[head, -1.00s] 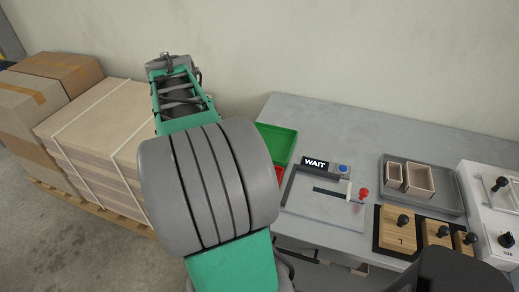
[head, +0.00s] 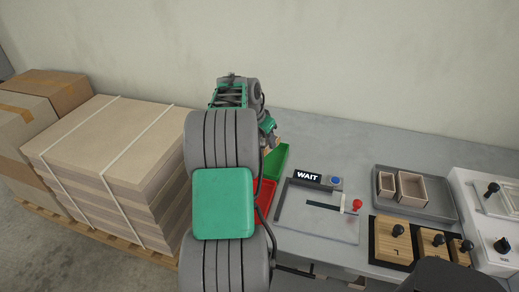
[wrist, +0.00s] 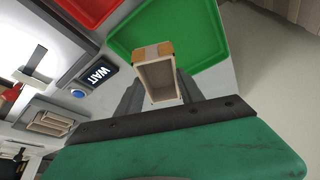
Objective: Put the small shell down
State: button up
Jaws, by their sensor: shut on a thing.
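My gripper (wrist: 158,88) is shut on a small open box shell (wrist: 155,79), a tan tray-like frame with orange-brown corners, its open side towards the wrist camera. In the wrist view the shell shows against the green tray (wrist: 203,25). I cannot tell whether it touches the tray or hangs above it. In the head view my gripper (head: 269,130) is at the back end of the green tray (head: 276,162), and my arm hides part of that area.
A red tray (head: 265,193) lies in front of the green one. To the right are a fixture with a WAIT display (head: 307,176), a grey tray (head: 430,212) with two shells, wooden blocks with black knobs (head: 392,240) and a white machine (head: 490,215). Stacked board (head: 105,150) stands left.

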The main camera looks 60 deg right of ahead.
jog(key=w+f, duration=0.1)
jog(key=w+d+f, duration=0.1)
jog(key=f, duration=0.1)
jog(key=w+d+f, duration=0.1)
jog(key=f, duration=0.1)
jog(key=shift+w+p, duration=0.1)
jog(key=shift+p, duration=0.2)
notch_tip(320, 180, down, 2)
jog(key=shift+f+p, duration=0.25)
jog(key=shift+p, duration=0.1)
jog(key=shift+f, duration=0.1)
jog(key=shift+f+b, duration=0.25)
jog(key=shift+b, duration=0.05)
jog(key=o, duration=1.3)
jog(key=shift+r, duration=0.1)
